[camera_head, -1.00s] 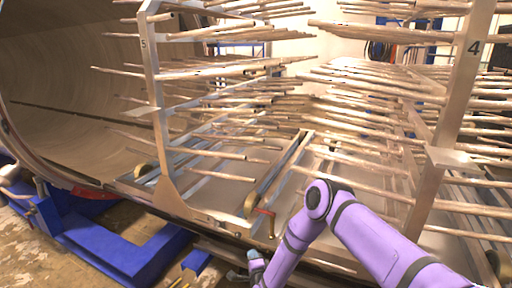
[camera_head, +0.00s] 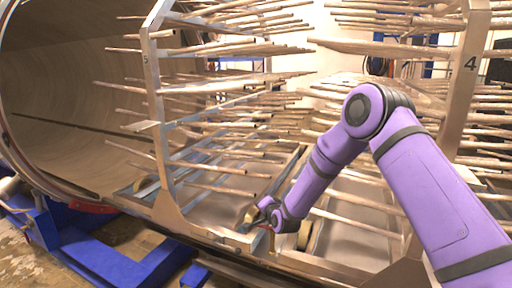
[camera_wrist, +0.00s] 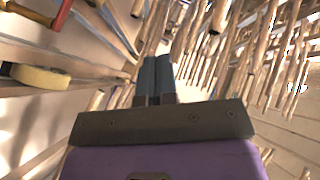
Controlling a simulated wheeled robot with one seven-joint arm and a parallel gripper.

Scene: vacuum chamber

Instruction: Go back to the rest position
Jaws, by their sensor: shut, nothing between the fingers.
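My purple arm reaches in from the right side of the head view, with its elbow raised in front of the rack marked 4 and its wrist low near the middle. My gripper (camera_wrist: 155,78) shows in the wrist view as two dark fingers side by side, shut and empty. The fingers point toward many rods and appear to touch none of them. In the head view the fingers are hard to make out at the wrist's dark end.
Racks (camera_head: 157,110) with many protruding rods fill the middle and right. A red handle (camera_wrist: 63,14) and a yellowish wheel (camera_wrist: 42,77) lie left of my gripper in the wrist view. The round chamber (camera_head: 60,95) opens at left, above a blue frame (camera_head: 120,262).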

